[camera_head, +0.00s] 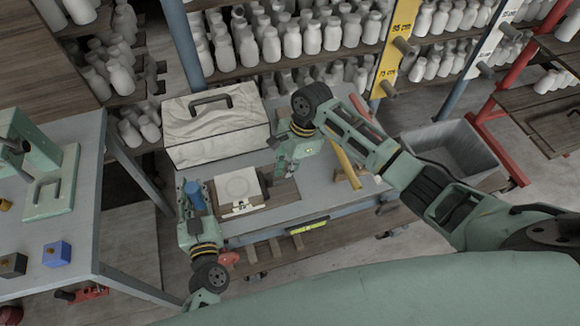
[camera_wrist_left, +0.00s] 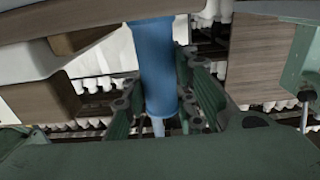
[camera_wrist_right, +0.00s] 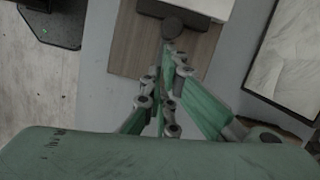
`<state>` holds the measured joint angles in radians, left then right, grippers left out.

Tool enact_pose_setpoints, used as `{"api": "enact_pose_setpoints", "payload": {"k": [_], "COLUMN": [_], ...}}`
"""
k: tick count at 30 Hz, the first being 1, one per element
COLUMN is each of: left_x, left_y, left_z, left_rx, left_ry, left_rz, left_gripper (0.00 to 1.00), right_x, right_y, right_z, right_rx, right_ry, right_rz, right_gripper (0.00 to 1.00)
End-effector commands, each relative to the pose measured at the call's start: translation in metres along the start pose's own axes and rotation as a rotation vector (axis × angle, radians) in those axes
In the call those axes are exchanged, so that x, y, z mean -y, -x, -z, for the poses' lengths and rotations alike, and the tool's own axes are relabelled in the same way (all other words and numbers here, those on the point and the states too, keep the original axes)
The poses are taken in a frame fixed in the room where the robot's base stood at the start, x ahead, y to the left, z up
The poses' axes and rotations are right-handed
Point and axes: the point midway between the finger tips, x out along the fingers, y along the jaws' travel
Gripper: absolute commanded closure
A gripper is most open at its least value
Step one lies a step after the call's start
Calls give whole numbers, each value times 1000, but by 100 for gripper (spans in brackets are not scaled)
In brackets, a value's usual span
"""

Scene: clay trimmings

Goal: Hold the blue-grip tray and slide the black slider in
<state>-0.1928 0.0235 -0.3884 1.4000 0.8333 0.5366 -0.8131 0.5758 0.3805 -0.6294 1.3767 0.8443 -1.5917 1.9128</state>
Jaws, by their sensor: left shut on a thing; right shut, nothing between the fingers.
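The tray (camera_head: 238,187) is a white block with a round outline on top, lying on a wooden board (camera_head: 284,194) on the grey bench. Its blue grip (camera_head: 194,194) sticks out at the left; it fills the middle of the left wrist view (camera_wrist_left: 158,65). My left gripper (camera_head: 197,188) is shut on the blue grip. My right gripper (camera_head: 282,172) is shut and empty over the board, to the right of the tray. In the right wrist view its fingertips (camera_wrist_right: 172,52) are close to the black slider's dark round end (camera_wrist_right: 172,22); contact is unclear.
A white case (camera_head: 215,125) with a dark handle stands behind the tray. A yellow bar (camera_head: 346,166) stands to the right of my right gripper, near a grey bin (camera_head: 452,150). Shelves of white bottles line the back. Another table (camera_head: 50,235) is at the left.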

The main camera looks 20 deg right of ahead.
Motion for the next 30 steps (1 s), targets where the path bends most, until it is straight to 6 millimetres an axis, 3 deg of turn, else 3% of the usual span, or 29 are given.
{"api": "enact_pose_setpoints", "payload": {"k": [5,15,19,23,24,30], "left_x": [-1,-1,-2,-1,-1,-1], "left_y": [3,3,3,3,3,3], "left_z": [-7,-7,-7,-7,-7,-7], "left_rx": [16,16,16,16,16,16], "left_ry": [0,-1,-1,0,0,0], "left_rz": [-5,-6,-6,-6,-5,-6], "left_gripper": [100,100,100,100,100,100], "right_x": [0,0,-1,-1,0,1], "right_y": [-3,-3,0,6,11,62], "right_z": [-11,-10,3,29,35,32], "right_rx": [4,4,2,-2,-2,-1], "right_ry": [1,2,-2,-5,-5,0], "right_rz": [-1,-2,-1,1,3,6], "right_gripper": [100,100,100,100,100,100]}}
